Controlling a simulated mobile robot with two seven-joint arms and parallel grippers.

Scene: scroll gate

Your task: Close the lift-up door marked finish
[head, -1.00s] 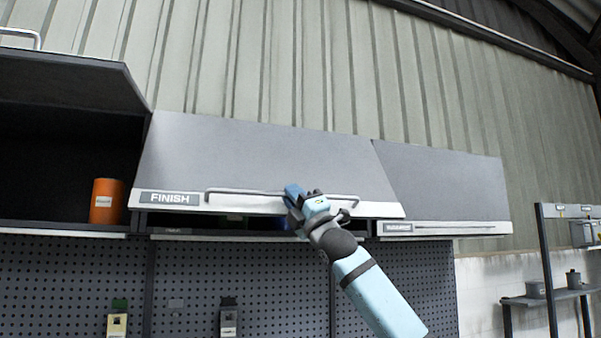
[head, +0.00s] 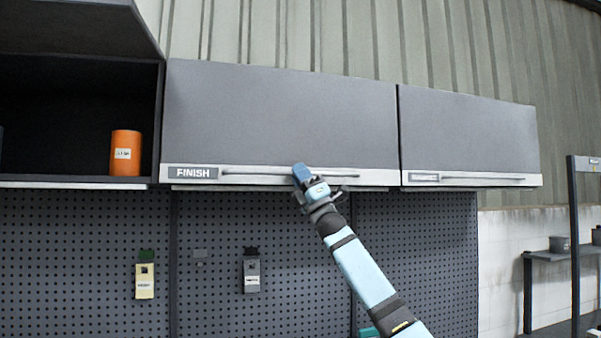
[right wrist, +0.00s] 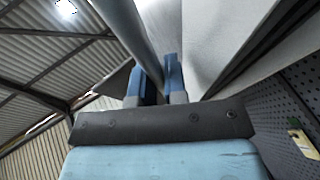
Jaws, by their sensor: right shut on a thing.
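The grey lift-up door marked FINISH (head: 280,115) hangs in the middle of the cabinet row in the head view. It looks down flush, or nearly so, with the cabinet front. Its long bar handle (head: 245,172) runs along the pale bottom strip beside the FINISH label (head: 193,173). My right gripper (head: 301,174) is at the middle of this handle, shut on it. In the right wrist view the blue fingers (right wrist: 155,80) stand at the grey bar, with the door's pale surface to the right. My left gripper is not in view.
The left cabinet is open, its door (head: 80,25) raised, with an orange can (head: 125,153) inside. The right cabinet door (head: 468,135) is down. A perforated panel (head: 90,250) with small hung items lies below. A shelf rack (head: 575,240) stands at far right.

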